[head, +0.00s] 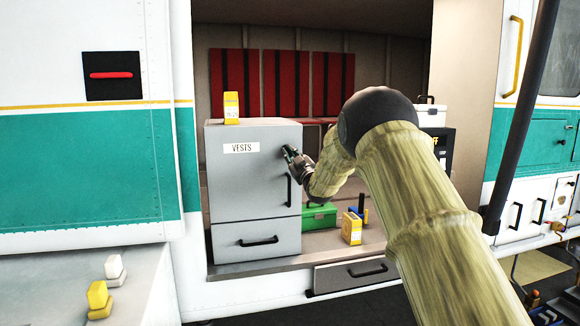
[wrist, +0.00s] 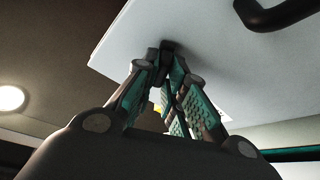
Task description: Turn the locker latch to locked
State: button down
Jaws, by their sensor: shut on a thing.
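The grey locker (head: 253,195) with a "VESTS" label stands in the open bay of the helicopter. Its upper door carries a black vertical handle (head: 289,190). My gripper (head: 289,153) is at the upper right part of that door, above the handle. In the wrist view my gripper (wrist: 172,80) is closed around a small dark latch (wrist: 167,45) on the pale door face (wrist: 205,40). Most of the latch is hidden between the fingers, so its exact angle cannot be told. A black handle (wrist: 275,14) also shows at the top right of the wrist view.
A green case (head: 319,217) and another yellow box (head: 351,228) sit on the bay floor to the right. Below is a drawer (head: 350,275). Red seats (head: 287,83) line the back wall. A dark pole (head: 517,120) rises at right.

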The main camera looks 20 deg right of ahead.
jog(key=n+g+y+b, duration=0.1)
jog(key=n+b, duration=0.1)
jog(key=n, duration=0.1)
jog(key=n+g+y+b, duration=0.1)
jog(key=n+b, duration=0.1)
jog(key=n, duration=0.2)
jog(key=shift+d+y, duration=0.1)
jog(key=shift+y, duration=0.2)
jog(key=n, duration=0.2)
jog(key=n+g+b, duration=0.1)
jog(key=n, duration=0.1)
jog(key=shift+r+g+y+b, duration=0.1)
jog(key=shift+g+y+b, duration=0.2)
jog(key=shift+n+g, duration=0.5)
jog(key=shift+n, duration=1)
jog(key=c, duration=1.5)
grip_release()
jog(key=shift+s+r, duration=0.1)
jog(key=shift+s, duration=0.05)
